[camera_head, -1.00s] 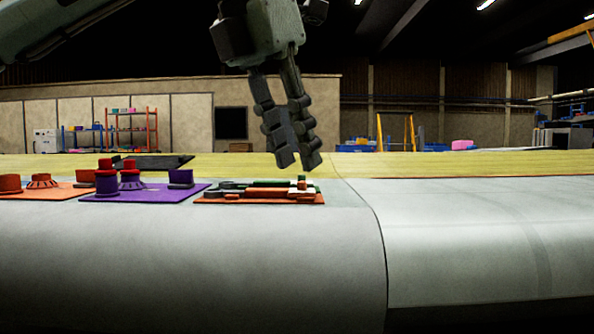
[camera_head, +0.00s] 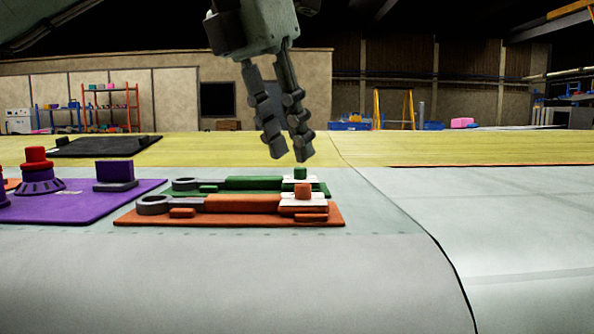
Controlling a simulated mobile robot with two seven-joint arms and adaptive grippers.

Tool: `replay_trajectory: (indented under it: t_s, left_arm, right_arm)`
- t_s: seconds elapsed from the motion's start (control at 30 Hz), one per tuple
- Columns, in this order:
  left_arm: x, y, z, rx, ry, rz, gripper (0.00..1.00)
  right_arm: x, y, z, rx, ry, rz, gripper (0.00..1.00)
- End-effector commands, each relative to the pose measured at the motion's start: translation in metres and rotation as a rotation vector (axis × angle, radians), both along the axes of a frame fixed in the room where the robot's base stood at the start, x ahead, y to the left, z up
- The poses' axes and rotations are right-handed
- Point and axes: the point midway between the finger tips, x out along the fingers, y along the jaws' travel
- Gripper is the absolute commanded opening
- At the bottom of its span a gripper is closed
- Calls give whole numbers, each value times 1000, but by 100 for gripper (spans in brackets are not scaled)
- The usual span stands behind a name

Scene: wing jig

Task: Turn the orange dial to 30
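The orange dial cannot be made out. A purple plate (camera_head: 95,205) carries a purple dial (camera_head: 40,183) with a red knob (camera_head: 36,158) on top and a purple block (camera_head: 114,172). My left gripper (camera_head: 290,153) hangs from the top, fingers pointing down, with a narrow gap between the fingertips. It is empty and appears just above or behind the green knob (camera_head: 300,173) of a sliding latch. My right gripper is not in view.
An orange plate (camera_head: 160,219) and a green plate behind it carry sliding latches with grey ring ends. The orange latch has an orange knob (camera_head: 303,191). A dark flat panel (camera_head: 105,146) lies at the back left. The grey wing surface (camera_head: 500,225) to the right is clear.

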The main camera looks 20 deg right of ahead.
Motion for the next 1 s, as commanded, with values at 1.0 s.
replay_trajectory:
  t_s: [1.0]
  left_arm:
    - [10,-17,-48,-1,1,1,0]
  right_arm:
    - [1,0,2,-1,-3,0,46]
